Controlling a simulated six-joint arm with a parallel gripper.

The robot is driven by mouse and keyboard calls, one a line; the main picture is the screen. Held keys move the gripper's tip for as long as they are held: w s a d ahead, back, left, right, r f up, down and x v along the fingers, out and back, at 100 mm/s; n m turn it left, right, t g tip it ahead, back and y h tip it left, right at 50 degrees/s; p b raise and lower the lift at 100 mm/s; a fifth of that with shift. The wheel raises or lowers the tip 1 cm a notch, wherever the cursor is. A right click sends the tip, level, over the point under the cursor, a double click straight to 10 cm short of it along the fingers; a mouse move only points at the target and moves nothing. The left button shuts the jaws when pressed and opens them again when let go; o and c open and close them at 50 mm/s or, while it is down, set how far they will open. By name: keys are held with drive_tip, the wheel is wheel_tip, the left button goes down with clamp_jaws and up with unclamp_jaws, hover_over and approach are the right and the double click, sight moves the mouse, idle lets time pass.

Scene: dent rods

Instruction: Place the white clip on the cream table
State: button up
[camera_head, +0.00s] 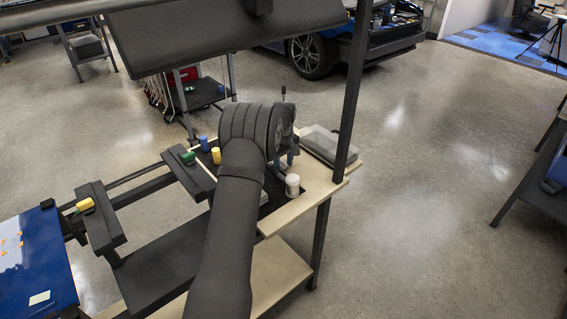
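A white clip (292,181), small and roughly cylindrical, stands upright at the right part of the cream table (284,216), by the edge of a black mat. My arm reaches up from the bottom of the view over the table. My gripper (289,158) is at the arm's far end, just behind and above the white clip in the picture. My wrist hides much of it, and its fingers are too small and dark to show whether they are open. I cannot tell whether it touches anything.
Blue (203,143), yellow (216,156) and green (187,157) clips stand to the left. Another yellow clip (85,205) sits on a black rack (100,226). A grey case (329,144) lies at the back right, near a dark upright post (350,95).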

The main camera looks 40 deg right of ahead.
wheel_tip(320, 180, up, 12)
drive_tip(key=shift+r, duration=0.2)
idle(0.4)
drive_tip(key=shift+f, duration=0.15)
wheel_tip(320, 180, down, 12)
drive_tip(key=shift+r, duration=2.1)
drive_tip(key=shift+f, duration=0.1)
